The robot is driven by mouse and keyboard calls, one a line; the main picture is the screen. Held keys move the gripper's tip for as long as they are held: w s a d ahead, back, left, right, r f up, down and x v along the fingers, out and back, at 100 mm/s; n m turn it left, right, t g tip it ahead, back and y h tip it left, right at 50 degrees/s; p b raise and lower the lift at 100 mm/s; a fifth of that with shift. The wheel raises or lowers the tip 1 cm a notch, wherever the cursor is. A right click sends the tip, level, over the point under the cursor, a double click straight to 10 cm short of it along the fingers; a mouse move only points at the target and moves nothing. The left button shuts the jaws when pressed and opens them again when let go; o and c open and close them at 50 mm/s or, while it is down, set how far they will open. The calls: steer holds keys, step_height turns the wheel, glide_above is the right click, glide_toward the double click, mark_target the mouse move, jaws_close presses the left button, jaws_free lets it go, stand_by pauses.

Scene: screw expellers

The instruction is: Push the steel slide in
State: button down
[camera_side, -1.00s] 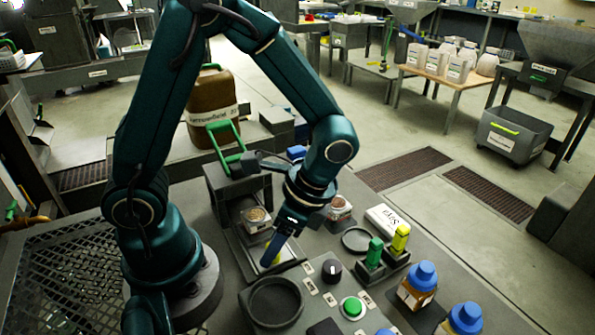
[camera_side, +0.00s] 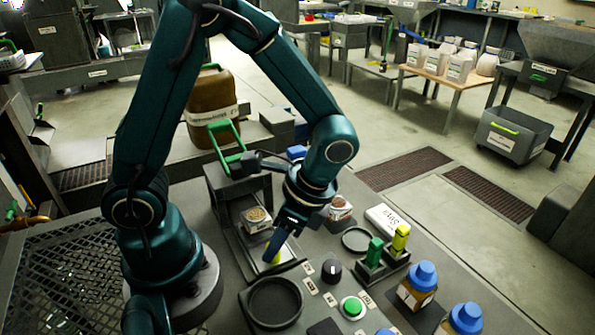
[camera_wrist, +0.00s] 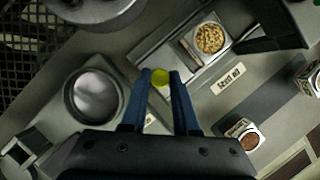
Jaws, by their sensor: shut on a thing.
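The steel slide (camera_side: 236,244) lies flat on the bench, with its far end at a dark housing (camera_side: 227,187) that has a green handle. A small square cup of pale grains (camera_side: 256,219) sits on the slide; it also shows in the wrist view (camera_wrist: 210,39). My gripper (camera_side: 275,256) points down at the near end of the slide. In the wrist view, its two blue fingers (camera_wrist: 161,88) are closed on a round yellow knob (camera_wrist: 160,77) at the slide's end. The knob's lower part is hidden by the fingers.
A round dark dish (camera_side: 274,302) stands just in front of the slide. A black knob (camera_side: 331,269) and a green button (camera_side: 352,307) are to the right. A cup of brown matter (camera_side: 340,208), green and yellow pieces (camera_side: 374,252) and blue-capped bottles (camera_side: 421,283) stand further right.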

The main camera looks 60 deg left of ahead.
mark_target(255, 208)
steer(key=shift+a, duration=0.1)
stand_by(0.6)
steer(key=a, duration=0.8)
steer(key=shift+a, duration=0.4)
steer(key=c, duration=0.7)
jaws_free()
steer(key=shift+o, duration=0.2)
steer(key=shift+v, duration=2.55)
steer(key=shift+w+r, duration=0.1)
